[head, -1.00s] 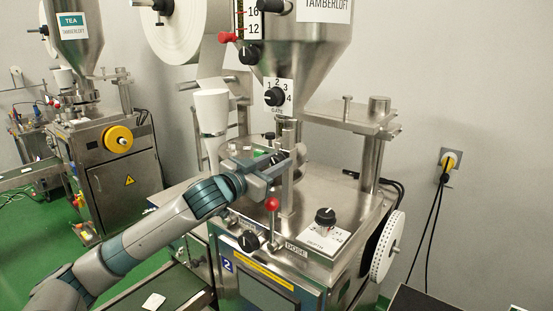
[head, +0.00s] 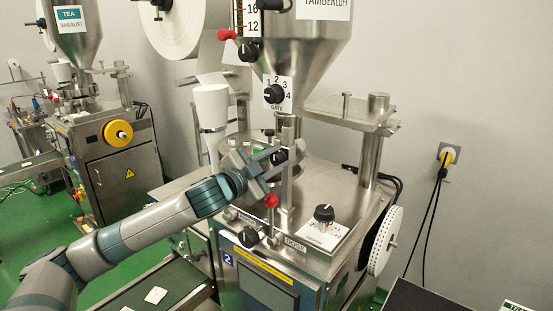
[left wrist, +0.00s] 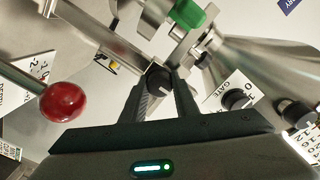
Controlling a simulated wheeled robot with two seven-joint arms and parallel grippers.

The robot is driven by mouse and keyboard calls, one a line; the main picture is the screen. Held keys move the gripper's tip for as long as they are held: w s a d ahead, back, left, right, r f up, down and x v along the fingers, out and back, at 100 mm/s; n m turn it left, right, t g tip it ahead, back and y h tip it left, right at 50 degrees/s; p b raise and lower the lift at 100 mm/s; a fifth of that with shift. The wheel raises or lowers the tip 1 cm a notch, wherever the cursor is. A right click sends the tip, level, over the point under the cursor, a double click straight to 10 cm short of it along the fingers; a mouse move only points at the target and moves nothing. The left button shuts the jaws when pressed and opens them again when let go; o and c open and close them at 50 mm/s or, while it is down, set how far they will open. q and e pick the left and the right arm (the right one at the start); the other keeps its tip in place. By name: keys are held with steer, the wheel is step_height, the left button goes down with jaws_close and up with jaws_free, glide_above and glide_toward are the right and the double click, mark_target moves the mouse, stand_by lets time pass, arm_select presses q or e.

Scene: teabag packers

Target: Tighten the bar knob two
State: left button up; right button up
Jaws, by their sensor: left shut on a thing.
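Machine 2 is a steel teabag packer with an upright steel bar (head: 287,180) on its deck. A small black knob (head: 278,157) sits at the bar, and it also shows between the fingertips in the left wrist view (left wrist: 158,79). My left gripper (head: 273,162) reaches in from the left and is shut on this black knob; its fingertips (left wrist: 158,88) lie on either side of it. The fingers partly hide the knob in the head view. My right gripper is in neither view.
A red ball lever (head: 271,201) stands just in front of the bar, close beside the gripper in the left wrist view (left wrist: 63,101). A dial (head: 323,213) is on the deck to the right. The gate knob (head: 274,94) is above. A green part (left wrist: 188,13) lies beyond the fingers.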

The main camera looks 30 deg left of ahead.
arm_select(q)
steer(key=o, duration=1.1)
steer(key=shift+c, duration=0.2)
steer(key=shift+s+f, duration=0.1)
